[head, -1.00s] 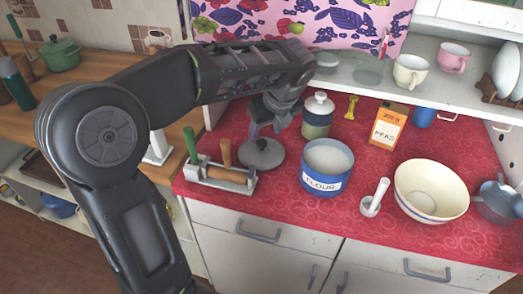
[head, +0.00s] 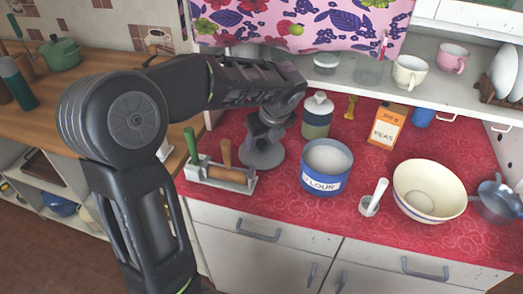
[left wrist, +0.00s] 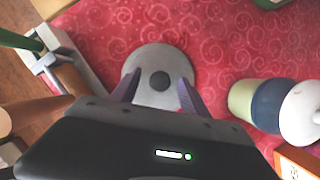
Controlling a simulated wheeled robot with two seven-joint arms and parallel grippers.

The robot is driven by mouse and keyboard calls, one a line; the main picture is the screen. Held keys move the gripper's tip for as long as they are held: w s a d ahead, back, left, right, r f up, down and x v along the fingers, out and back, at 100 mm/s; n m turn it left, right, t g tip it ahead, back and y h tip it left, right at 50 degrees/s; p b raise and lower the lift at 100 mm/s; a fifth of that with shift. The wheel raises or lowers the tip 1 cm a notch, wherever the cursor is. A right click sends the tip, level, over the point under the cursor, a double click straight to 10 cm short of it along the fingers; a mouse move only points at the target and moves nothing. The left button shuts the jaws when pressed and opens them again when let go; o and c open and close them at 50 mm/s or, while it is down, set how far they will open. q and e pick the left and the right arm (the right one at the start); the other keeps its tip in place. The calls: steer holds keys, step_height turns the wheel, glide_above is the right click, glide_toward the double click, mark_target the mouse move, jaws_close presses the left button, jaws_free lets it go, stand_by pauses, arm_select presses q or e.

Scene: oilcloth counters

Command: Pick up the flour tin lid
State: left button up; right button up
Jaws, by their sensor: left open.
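The flour tin lid (head: 262,157) is a round grey disc lying flat on the red oilcloth, left of the flour tin. It has a dark knob in the middle, clear in the left wrist view (left wrist: 178,60). The open blue flour tin (head: 326,178) is labelled FLOUR and stands upright. My left gripper (left wrist: 159,92) is open, its two fingers spread on either side of the lid's near part, with the knob between and just beyond the tips. In the head view the gripper (head: 262,145) points down over the lid, its fingers mostly hidden. My right gripper is out of view.
A rack with green and brown handled tools (head: 218,176) stands close left of the lid. A lidded canister (head: 317,118) stands behind right. A shelf with cups (head: 410,71) runs along the back.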

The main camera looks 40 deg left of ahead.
arm_select(q)
steer(key=shift+c, duration=0.2)
jaws_close()
stand_by(0.6)
